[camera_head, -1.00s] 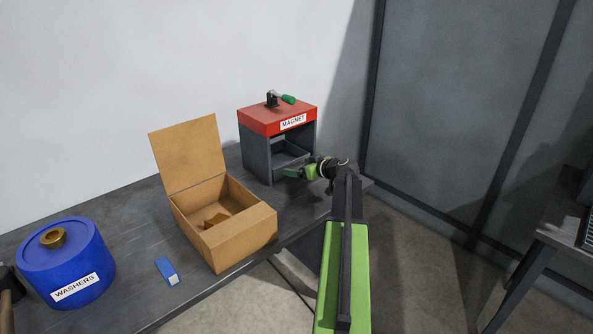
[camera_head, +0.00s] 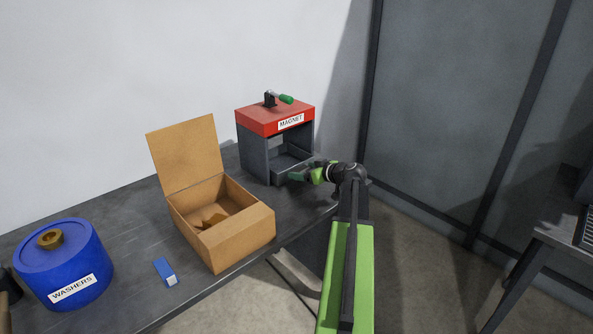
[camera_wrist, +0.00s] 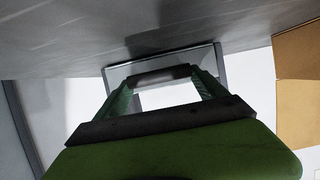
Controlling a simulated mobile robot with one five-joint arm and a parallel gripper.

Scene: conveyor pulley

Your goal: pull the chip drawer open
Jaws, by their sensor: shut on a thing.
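The magnet box (camera_head: 252,152) is a grey housing with a red top labelled MAGNET, standing on the far part of the bench. Its grey chip drawer (camera_head: 284,167) sticks partly out of the open front. My gripper (camera_head: 298,176) is at the drawer's front, shut on the drawer handle. In the wrist view, the green fingers of my gripper (camera_wrist: 163,82) reach to a dark handle (camera_wrist: 160,75) on the pale drawer front (camera_wrist: 165,62). The exact finger contact is partly hidden in the head view.
An open cardboard box (camera_head: 235,240) stands left of my arm on the dark bench (camera_head: 125,235). A green-handled lever (camera_head: 278,99) sits on the red top.

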